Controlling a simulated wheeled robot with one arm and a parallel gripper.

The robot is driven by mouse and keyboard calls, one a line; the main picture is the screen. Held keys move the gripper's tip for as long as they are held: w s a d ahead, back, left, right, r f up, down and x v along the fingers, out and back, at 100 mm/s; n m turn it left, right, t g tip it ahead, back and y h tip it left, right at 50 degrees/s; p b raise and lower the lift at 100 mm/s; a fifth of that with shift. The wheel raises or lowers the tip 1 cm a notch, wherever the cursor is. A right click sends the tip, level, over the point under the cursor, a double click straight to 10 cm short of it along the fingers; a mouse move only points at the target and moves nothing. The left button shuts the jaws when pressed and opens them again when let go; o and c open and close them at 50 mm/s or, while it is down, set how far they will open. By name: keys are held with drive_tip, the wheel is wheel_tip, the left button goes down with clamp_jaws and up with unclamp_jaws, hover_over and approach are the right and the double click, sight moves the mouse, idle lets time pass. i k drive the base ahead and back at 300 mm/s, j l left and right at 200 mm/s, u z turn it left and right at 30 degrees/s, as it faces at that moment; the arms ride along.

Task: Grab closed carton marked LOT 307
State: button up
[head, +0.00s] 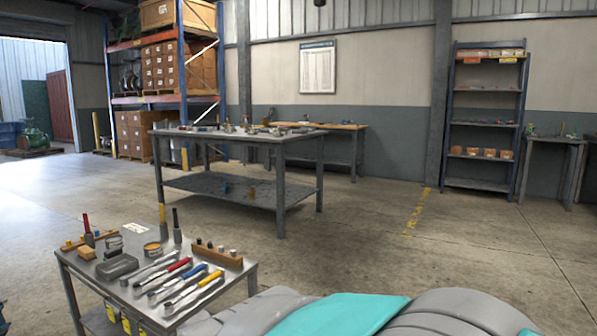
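Brown cartons (165,66) are stacked on the middle level of a pallet rack at the back left. More brown cartons (134,137) stand at the rack's floor level. A large brown box (161,14) sits on the top level, cut by the picture's upper edge. Pale labels show on some cartons, but they are too small to read. I cannot tell which carton, if any, is marked LOT 307. My gripper is not in view; grey and teal rounded parts of my own body seem to fill the bottom edge.
A small tool cart (150,307) with several hand tools stands close at the lower left. A grey workbench (280,140) stands mid-room, partly in front of the rack (183,80). A shelf unit (484,97) stands on the right. Open floor (370,225) lies at centre and right.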

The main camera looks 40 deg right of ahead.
sight(504, 154)
drive_tip(key=i+l+z, duration=0.1)
drive_tip(key=l+z, duration=0.2)
drive_tip(key=l, duration=0.15)
drive_tip(key=i+l+z, duration=0.1)
drive_tip(key=l+z, duration=0.2)
drive_tip(key=i+l+z, duration=0.3)
drive_tip(key=l, duration=0.2)
drive_tip(key=i+l+z, duration=0.15)
drive_tip(key=l+z, duration=0.15)
drive_tip(key=i+l+z, duration=0.95)
drive_tip(key=i+z, duration=0.15)
drive_tip(key=i, duration=0.15)
drive_tip(key=i+l+z, duration=0.1)
drive_tip(key=i+z, duration=0.25)
drive_tip(key=i, duration=4.4)
drive_tip(key=i+u, duration=0.1)
drive_tip(key=i, duration=0.7)
drive_tip(key=i+l+u, duration=0.15)
drive_tip(key=i, duration=0.65)
